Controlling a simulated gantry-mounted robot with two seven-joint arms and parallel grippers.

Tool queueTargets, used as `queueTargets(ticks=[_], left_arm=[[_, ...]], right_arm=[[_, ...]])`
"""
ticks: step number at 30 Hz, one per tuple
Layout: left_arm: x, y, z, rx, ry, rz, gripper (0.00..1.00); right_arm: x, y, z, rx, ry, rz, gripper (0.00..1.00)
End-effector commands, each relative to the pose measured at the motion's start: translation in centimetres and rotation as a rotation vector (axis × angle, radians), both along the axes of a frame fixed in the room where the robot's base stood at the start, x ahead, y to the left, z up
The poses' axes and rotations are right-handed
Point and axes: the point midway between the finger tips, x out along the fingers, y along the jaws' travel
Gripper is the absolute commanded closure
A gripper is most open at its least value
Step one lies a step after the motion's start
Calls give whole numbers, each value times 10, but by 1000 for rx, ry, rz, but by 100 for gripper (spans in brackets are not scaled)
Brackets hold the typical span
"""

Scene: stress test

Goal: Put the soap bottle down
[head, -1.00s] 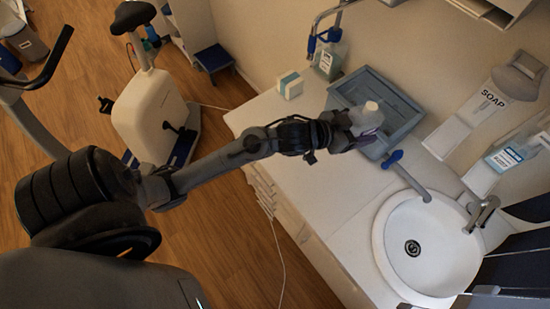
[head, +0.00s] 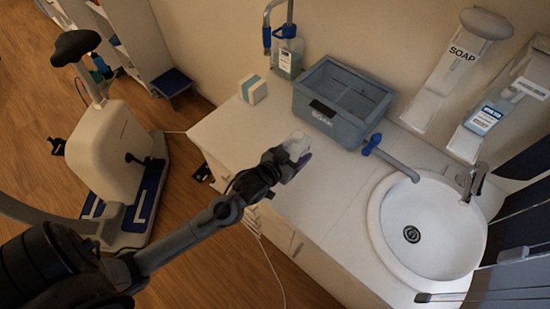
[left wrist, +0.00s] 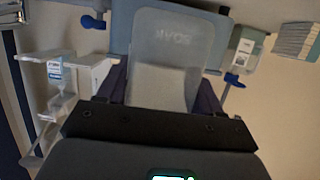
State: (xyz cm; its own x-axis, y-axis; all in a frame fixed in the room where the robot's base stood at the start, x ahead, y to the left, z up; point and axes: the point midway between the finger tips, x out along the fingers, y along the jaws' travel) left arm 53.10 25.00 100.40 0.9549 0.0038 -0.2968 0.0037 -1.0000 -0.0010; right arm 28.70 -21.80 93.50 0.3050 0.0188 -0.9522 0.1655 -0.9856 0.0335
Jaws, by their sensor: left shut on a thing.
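The soap bottle (head: 297,146) is pale and translucent. My left gripper (head: 288,163) is shut on it, over the white counter (head: 335,195), in front of and left of the grey tub (head: 330,118). I cannot tell whether the bottle touches the counter. In the left wrist view the bottle (left wrist: 172,85) sits between the dark fingers of my left gripper (left wrist: 165,92) and covers part of the tub (left wrist: 121,32). My right gripper is not in view.
A white-and-teal box (head: 253,89) and a bottle in a wall holder (head: 288,60) stand behind. A blue-handled grey tool (head: 390,155) lies between tub and round sink (head: 425,265). Wall dispensers (head: 460,70) hang at right. Counter around the bottle is clear.

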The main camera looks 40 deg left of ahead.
Motion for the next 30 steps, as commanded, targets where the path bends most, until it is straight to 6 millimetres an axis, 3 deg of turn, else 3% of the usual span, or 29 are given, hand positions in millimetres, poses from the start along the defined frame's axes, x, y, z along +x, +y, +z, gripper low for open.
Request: queueTargets(ticks=[6,12,19,30], left_arm=[[-8,43,-27,4,3,0,64],[-11,64,-39,1,1,0,64],[-12,68,-46,-1,1,-1,64],[-12,68,-82,-1,-1,-1,64]], right_arm=[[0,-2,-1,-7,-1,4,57],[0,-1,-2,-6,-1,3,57],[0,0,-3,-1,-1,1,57],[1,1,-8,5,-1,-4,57]])
